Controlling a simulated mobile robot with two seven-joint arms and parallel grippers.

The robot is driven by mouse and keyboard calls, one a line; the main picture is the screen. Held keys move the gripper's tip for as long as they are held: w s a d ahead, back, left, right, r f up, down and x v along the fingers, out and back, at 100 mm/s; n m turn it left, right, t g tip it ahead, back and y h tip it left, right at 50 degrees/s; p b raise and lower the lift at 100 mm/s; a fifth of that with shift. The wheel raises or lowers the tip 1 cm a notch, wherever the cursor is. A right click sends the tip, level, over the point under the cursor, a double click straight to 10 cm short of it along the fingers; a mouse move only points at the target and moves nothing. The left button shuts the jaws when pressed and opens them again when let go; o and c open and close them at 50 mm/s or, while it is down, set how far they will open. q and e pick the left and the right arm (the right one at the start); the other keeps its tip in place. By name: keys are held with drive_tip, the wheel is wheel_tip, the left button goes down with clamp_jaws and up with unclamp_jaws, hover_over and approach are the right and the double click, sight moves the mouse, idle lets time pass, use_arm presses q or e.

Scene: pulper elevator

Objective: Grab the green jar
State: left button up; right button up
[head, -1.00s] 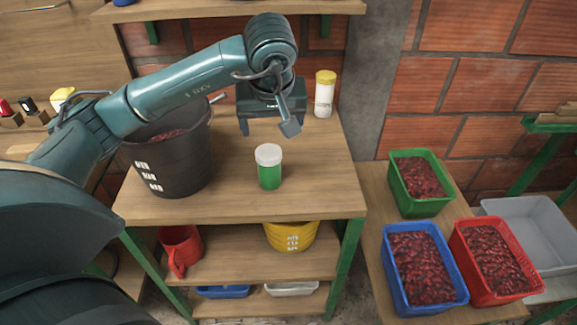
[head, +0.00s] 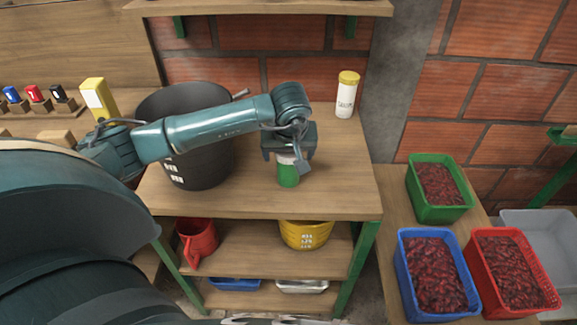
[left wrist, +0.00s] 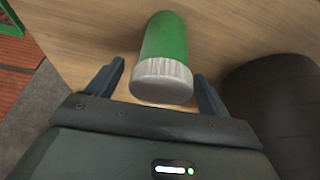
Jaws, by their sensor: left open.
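The green jar (head: 288,175) with a white lid stands upright on the wooden table (head: 240,203), near its front edge. My left gripper (head: 288,157) is at the jar's top in the head view and hides part of the lid. In the left wrist view the jar (left wrist: 165,45) has its ribbed white lid towards the camera. My left gripper (left wrist: 160,85) is open there, with one finger on each side of the lid and gaps on both sides. My right gripper is not in view.
A large black bucket (head: 205,165) stands on the table left of the jar. A white jar with a yellow lid (head: 346,97) stands at the back right. Green (head: 440,213), blue (head: 440,312) and red (head: 500,308) crates of red contents stand at the right.

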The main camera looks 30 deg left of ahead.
use_arm(q)
drive_tip(key=shift+f, duration=0.1)
drive_tip(key=shift+c, duration=0.2)
drive_tip(key=c, duration=1.1)
drive_tip(key=shift+c, duration=0.2)
